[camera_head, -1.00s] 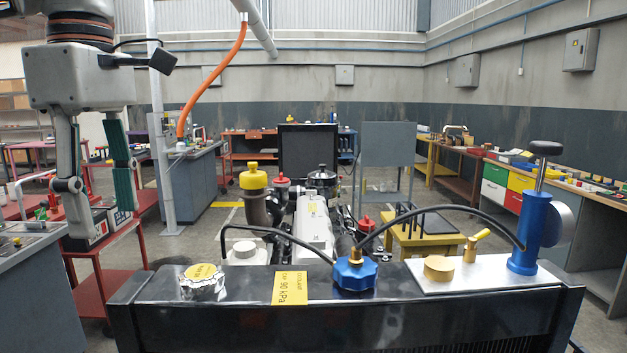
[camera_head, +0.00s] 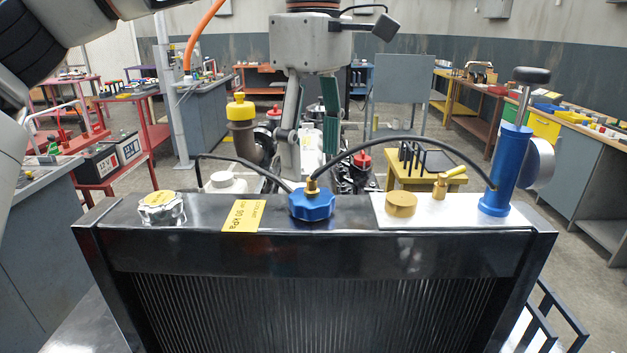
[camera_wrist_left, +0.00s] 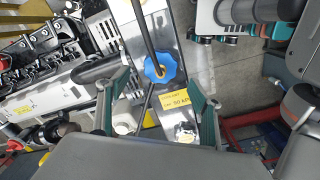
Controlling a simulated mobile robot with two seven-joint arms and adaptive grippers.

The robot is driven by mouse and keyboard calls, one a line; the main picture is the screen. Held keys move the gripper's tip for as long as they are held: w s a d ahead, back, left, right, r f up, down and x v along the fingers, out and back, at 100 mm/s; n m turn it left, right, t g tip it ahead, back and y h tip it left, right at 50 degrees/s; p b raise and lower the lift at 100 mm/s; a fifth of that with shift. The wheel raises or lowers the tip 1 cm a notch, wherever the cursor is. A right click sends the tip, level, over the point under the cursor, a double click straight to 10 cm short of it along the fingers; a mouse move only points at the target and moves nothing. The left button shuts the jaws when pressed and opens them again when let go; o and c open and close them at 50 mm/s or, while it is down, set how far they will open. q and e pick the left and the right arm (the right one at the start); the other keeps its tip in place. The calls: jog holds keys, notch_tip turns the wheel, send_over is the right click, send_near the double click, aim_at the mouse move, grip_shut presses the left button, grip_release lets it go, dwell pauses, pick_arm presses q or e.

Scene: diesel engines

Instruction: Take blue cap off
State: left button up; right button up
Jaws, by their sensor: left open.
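The blue cap (camera_head: 312,204) sits on top of the black radiator (camera_head: 300,250), with a brass fitting and a black hose joined to its top. My left gripper (camera_head: 312,150) is open and empty. In the head view it hangs fingers down above and behind the cap. In the left wrist view the cap (camera_wrist_left: 160,68) shows beyond the open fingers of the left gripper (camera_wrist_left: 155,95), apart from them. My right gripper is not in view.
A blue hand pump (camera_head: 507,170) with a gauge stands on a plate at the radiator's right end. A silver cap (camera_head: 161,208) and a yellow label (camera_head: 244,215) are left of the blue cap. Black hoses arch beside the gripper. The engine lies behind.

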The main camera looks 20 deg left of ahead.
aim_at(312, 178)
pick_arm(q)
notch_tip(312, 178, down, 2)
jog(key=shift+s+a+f, duration=0.1)
jog(key=shift+a+f, duration=0.05)
jog(key=shift+f, duration=1.3)
jog(key=shift+f, duration=0.1)
jog(key=shift+c, duration=0.3)
jog(key=c, duration=1.6)
